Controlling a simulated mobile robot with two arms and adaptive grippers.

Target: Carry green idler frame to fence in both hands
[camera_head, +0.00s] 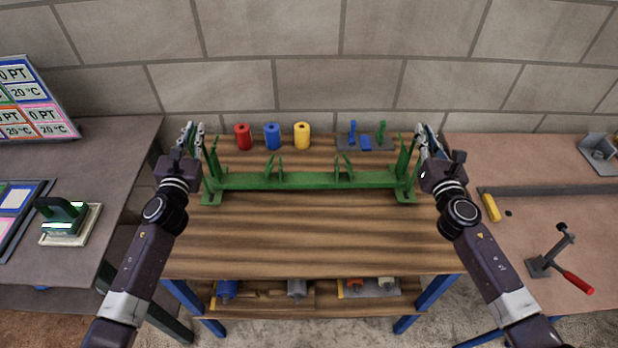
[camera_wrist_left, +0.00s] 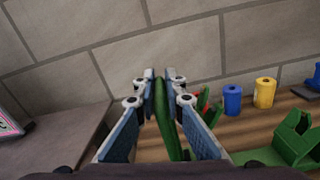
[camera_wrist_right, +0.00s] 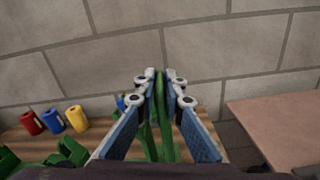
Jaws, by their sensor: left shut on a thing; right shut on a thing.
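The green idler frame (camera_head: 300,181) spans the middle of the wooden bench in the head view, a long crossbar with uprights at both ends. My left gripper (camera_head: 191,137) is shut on its left end upright, which shows between the fingers in the left wrist view (camera_wrist_left: 161,105). My right gripper (camera_head: 424,140) is shut on the right end upright, which shows in the right wrist view (camera_wrist_right: 159,105). The frame looks level; I cannot tell whether its feet touch the bench. A long dark grey bar (camera_head: 550,189), possibly the fence, lies on the right-hand table.
Red (camera_head: 243,137), blue (camera_head: 272,136) and yellow (camera_head: 302,135) cylinders stand behind the frame, beside a grey tray (camera_head: 349,143) of small parts. A red-handled clamp (camera_head: 560,260) and yellow block (camera_head: 491,207) are on the right table. The wooden bench's front (camera_head: 310,245) is clear.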

